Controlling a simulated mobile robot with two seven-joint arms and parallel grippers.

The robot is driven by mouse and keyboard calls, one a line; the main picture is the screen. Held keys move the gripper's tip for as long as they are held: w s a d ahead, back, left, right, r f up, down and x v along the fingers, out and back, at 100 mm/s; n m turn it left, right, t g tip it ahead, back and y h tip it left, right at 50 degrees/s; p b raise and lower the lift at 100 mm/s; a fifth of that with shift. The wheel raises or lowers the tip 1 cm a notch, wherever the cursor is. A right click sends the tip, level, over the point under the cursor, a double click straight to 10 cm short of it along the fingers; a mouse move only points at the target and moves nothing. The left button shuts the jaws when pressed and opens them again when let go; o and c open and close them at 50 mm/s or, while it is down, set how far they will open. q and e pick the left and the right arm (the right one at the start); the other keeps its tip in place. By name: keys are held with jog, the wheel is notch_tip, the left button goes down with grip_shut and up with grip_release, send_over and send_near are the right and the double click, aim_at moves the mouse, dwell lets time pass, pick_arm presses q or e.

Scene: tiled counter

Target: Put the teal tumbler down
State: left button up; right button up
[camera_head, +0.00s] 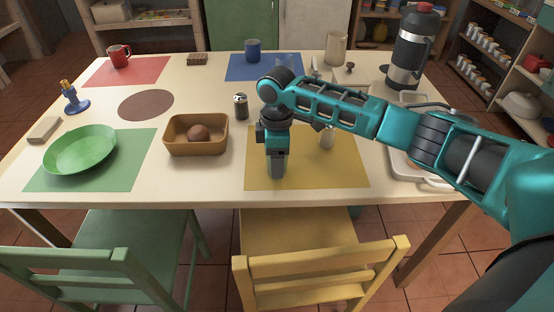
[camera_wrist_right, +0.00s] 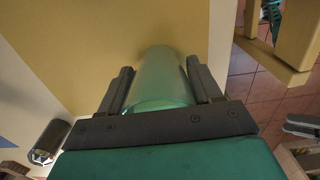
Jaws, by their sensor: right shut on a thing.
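The teal tumbler (camera_wrist_right: 160,80) is a pale, see-through green cylinder between the two dark fingers of my right gripper (camera_wrist_right: 163,90) in the right wrist view. The right gripper is shut on it. In the head view my right gripper (camera_head: 277,172) points down over the left part of the yellow mat (camera_head: 345,172), near its front edge. The gripper hides most or all of the tumbler there, and I cannot tell whether the tumbler touches the mat. My left gripper is not in view.
A dark shaker (camera_head: 241,106) and a brown tray (camera_head: 180,151) holding a round brown thing stand to the left. A yellow chair (camera_head: 320,265) is at the front edge. The mat's front right is clear.

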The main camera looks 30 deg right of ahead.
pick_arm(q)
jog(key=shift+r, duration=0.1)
pick_arm(e)
jog(key=shift+f, duration=0.1)
jog(key=o, duration=1)
jog(key=shift+o, duration=0.2)
pick_arm(q)
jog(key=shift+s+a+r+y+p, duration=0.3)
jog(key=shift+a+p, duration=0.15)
jog(key=shift+p, duration=0.7)
pick_arm(e)
notch_tip(320, 180, up, 12)
